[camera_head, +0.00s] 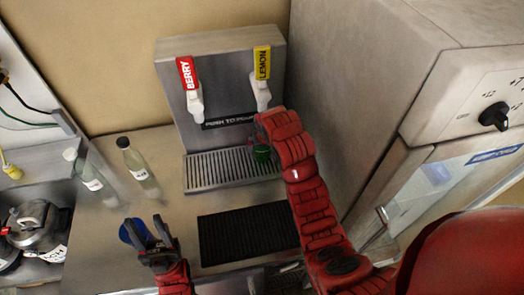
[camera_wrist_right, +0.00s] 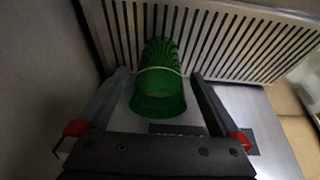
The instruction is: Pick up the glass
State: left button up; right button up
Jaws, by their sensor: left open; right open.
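A green ribbed glass (camera_head: 262,154) is at the right part of the dispenser's drip tray (camera_head: 208,187), partly hidden by my right arm in the head view. In the right wrist view the glass (camera_wrist_right: 158,88) stands between the two spread fingers of my right gripper (camera_wrist_right: 160,76), with a gap on each side. The right gripper is open and empty; in the head view it is mostly hidden behind its own wrist. My left gripper (camera_head: 147,228) is open and empty over the counter at the lower left, close to a blue round object (camera_head: 133,232).
A steel dispenser (camera_head: 222,75) with BERRY (camera_head: 187,73) and LEMON (camera_head: 262,62) taps stands behind the tray. Two bottles (camera_head: 138,165) (camera_head: 88,172) stand left. A black mat (camera_head: 247,232) lies in front. A large grey machine (camera_head: 375,75) bounds the right side.

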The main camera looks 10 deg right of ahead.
jog(key=w+p, duration=0.2)
jog(key=w, duration=0.1)
jog(key=shift+w+r, duration=0.1)
jog(key=shift+p+x, duration=0.35)
jog(key=shift+x, duration=0.75)
jog(key=shift+w+f, duration=0.1)
jog(key=shift+f, duration=0.45)
grip_shut()
